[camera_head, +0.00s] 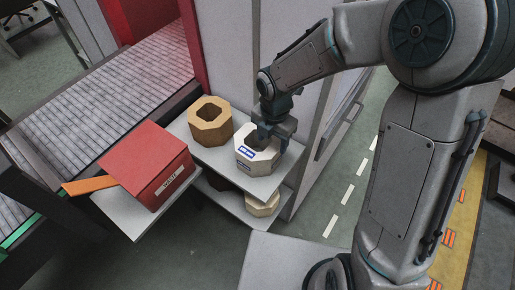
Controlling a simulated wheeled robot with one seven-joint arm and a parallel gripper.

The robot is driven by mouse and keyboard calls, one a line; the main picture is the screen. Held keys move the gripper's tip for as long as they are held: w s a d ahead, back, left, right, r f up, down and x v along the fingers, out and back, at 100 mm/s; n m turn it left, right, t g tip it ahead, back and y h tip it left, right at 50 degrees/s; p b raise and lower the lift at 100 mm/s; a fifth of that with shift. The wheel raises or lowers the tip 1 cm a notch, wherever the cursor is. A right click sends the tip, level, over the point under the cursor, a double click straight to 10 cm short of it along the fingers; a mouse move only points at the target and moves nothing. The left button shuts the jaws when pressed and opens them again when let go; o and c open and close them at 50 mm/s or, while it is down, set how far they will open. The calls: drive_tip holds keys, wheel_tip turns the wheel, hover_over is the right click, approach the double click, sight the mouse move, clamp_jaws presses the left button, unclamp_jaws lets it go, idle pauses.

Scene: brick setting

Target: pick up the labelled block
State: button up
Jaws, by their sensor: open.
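The labelled block (244,164) is a white, many-sided block with a hole in its top and blue label marks on its side. It stands upright on the upper grey shelf. My gripper (264,146) is open and reaches down from above at the block's top right. One finger appears to be at or in the hole, but I cannot tell whether the fingers touch the block. My gripper hides part of the block's top and right side.
A tan block (212,131) with a hole stands just behind left on the same shelf (205,155). A red box (148,168) with an orange strip sits further left. A lower shelf holds a pale block (262,206) and a dark one. A grey cabinet wall rises behind.

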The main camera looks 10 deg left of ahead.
sight(272, 148)
wheel_tip(272, 148, down, 8)
drive_tip(key=shift+d+r, duration=0.1)
drive_tip(key=shift+r, duration=0.15)
clamp_jaws()
drive_tip(key=shift+r, duration=0.1)
